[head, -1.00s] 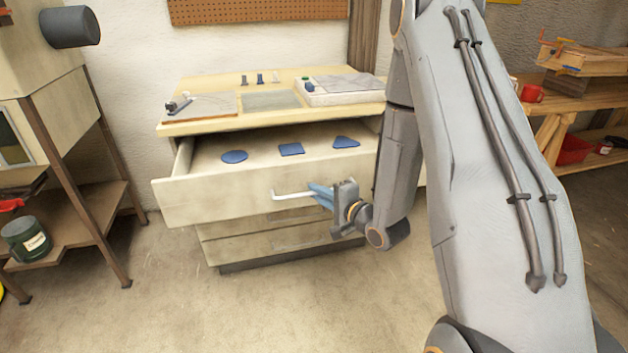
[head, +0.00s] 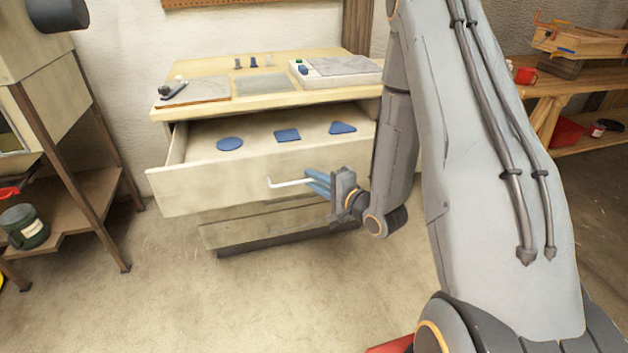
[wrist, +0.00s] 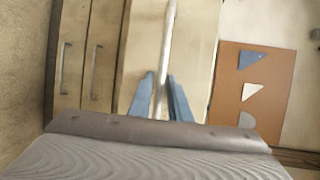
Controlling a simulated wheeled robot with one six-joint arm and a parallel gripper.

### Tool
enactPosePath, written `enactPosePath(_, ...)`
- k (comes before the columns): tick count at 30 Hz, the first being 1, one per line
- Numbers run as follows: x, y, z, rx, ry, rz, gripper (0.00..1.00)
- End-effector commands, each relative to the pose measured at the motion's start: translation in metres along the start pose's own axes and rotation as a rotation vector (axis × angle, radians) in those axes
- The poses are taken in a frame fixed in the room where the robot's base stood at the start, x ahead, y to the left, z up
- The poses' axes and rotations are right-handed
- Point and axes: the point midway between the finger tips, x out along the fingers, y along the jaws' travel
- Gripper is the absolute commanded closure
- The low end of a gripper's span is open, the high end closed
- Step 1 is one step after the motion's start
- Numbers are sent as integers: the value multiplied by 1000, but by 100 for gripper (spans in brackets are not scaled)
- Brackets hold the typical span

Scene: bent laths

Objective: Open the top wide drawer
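The top wide drawer (head: 215,189) of the cream cabinet is pulled well out, its inside visible. Three flat blue pieces lie in it: an oval (head: 230,144), a four-sided piece (head: 287,135) and a triangle (head: 342,128). The pale bar handle (head: 287,183) is on its front. My gripper (head: 316,183) is at the right part of the handle. In the wrist view its blue fingers (wrist: 160,97) lie on both sides of the handle bar (wrist: 167,50), close against it. The drawer's right end is partly hidden behind my arm.
Closed lower drawers (head: 265,227) sit under the open one. The cabinet top (head: 208,64) holds a board, small blocks and a tray (head: 340,79). A shelf stand (head: 85,205) is at left, a wooden bench (head: 573,88) at right. Floor in front is clear.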

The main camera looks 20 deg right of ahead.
Motion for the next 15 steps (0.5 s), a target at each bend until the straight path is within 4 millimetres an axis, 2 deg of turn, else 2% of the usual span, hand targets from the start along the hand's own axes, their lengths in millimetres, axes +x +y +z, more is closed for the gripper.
enactPosePath(5,-12,0,-1,1,3,1,83)
enactPosePath(15,-65,0,-1,1,3,1,83)
